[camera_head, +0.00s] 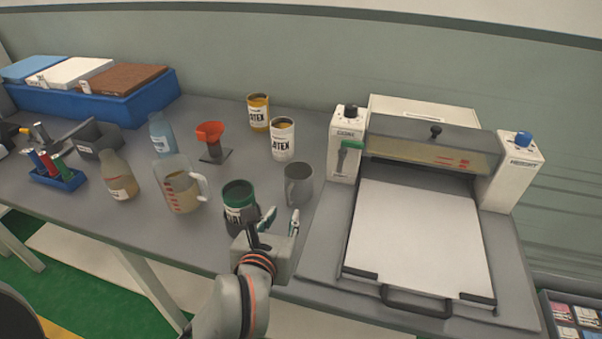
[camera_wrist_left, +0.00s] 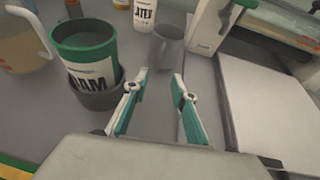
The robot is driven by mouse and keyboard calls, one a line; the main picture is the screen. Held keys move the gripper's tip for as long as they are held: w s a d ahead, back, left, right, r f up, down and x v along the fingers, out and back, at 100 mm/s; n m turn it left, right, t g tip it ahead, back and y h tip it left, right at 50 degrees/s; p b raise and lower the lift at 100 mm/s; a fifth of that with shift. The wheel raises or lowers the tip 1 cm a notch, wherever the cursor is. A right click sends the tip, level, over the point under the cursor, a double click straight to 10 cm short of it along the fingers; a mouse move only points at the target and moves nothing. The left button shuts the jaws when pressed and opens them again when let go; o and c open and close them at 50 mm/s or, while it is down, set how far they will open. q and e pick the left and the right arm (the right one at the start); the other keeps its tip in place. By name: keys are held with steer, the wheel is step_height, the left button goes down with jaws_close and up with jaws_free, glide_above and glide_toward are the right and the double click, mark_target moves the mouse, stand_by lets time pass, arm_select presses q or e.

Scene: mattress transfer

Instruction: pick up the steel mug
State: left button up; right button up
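The steel mug (camera_head: 299,184) is a plain grey cup standing upright on the grey table, left of the white machine. In the left wrist view the mug (camera_wrist_left: 169,47) stands beyond my fingertips, roughly in line with the gap between them. My left gripper (camera_head: 280,214) is open and empty, just in front of the mug and apart from it; its teal-padded fingers also show in the left wrist view (camera_wrist_left: 162,82). A green can (camera_head: 239,196) in a dark grey holder stands close to the left of the gripper. My right gripper is not in view.
A white press-like machine (camera_head: 417,235) stands close on the right. A white latex can (camera_head: 283,139) and a yellow can (camera_head: 258,112) are behind the mug. A measuring jug (camera_head: 180,188), bottle (camera_head: 118,177) and red funnel (camera_head: 211,132) stand to the left.

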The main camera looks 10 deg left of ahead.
mark_target(288, 202)
arm_select(q)
steer(key=shift+w+f, duration=0.15)
steer(key=shift+w, duration=0.25)
steer(key=shift+x, duration=1)
steer(key=x, duration=0.3)
steer(key=shift+w+a+f, duration=0.15)
steer(key=shift+w+a, duration=0.1)
steer(key=shift+a, duration=0.1)
steer(key=shift+w+f, duration=0.2)
steer(key=shift+w, duration=0.3)
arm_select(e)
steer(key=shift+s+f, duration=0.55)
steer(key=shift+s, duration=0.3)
arm_select(q)
jaws_close()
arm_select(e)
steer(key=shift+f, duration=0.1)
